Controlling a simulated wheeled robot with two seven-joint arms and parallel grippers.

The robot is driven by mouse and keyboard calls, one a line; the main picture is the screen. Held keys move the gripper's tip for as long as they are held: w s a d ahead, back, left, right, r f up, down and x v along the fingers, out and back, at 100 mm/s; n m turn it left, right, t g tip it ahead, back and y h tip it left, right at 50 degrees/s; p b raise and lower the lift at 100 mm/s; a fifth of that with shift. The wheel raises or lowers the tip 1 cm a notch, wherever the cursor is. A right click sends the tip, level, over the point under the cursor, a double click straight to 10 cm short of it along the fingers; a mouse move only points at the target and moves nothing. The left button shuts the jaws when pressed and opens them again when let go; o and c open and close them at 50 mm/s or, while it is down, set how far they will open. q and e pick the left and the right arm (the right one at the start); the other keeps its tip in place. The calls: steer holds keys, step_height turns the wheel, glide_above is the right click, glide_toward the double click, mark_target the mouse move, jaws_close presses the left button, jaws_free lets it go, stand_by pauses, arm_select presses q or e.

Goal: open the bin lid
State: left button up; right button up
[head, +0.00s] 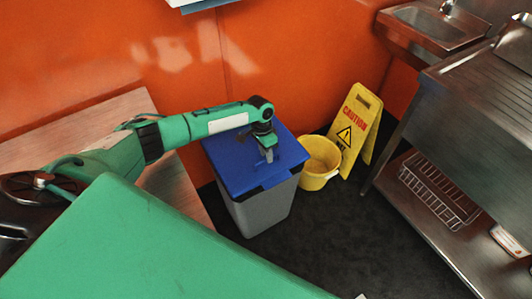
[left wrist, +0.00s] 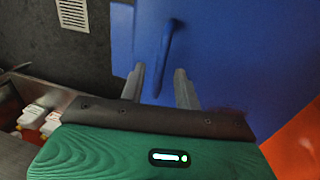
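The bin (head: 262,208) has a grey body and a blue lid (head: 230,165), which is closed. It stands on the dark floor. My left gripper (head: 268,155) is above the front part of the lid, pointing down. In the left wrist view the lid (left wrist: 240,50) fills the upper right. A thin blue handle (left wrist: 168,50) runs along the lid just beyond and between the fingers. The left gripper (left wrist: 158,74) is open, its two grey fingers apart on either side of the handle's near end. I cannot tell whether they touch the lid. My right gripper is not in view.
A yellow bucket (head: 320,160) stands right of the bin, beside a yellow caution sign (head: 352,130). A steel table with a lower shelf (head: 420,215) is at right. A wooden bench (head: 180,195) is left of the bin. An orange wall (head: 290,60) is behind.

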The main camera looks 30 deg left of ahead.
arm_select(q)
steer(key=shift+f, duration=0.1)
jaws_close()
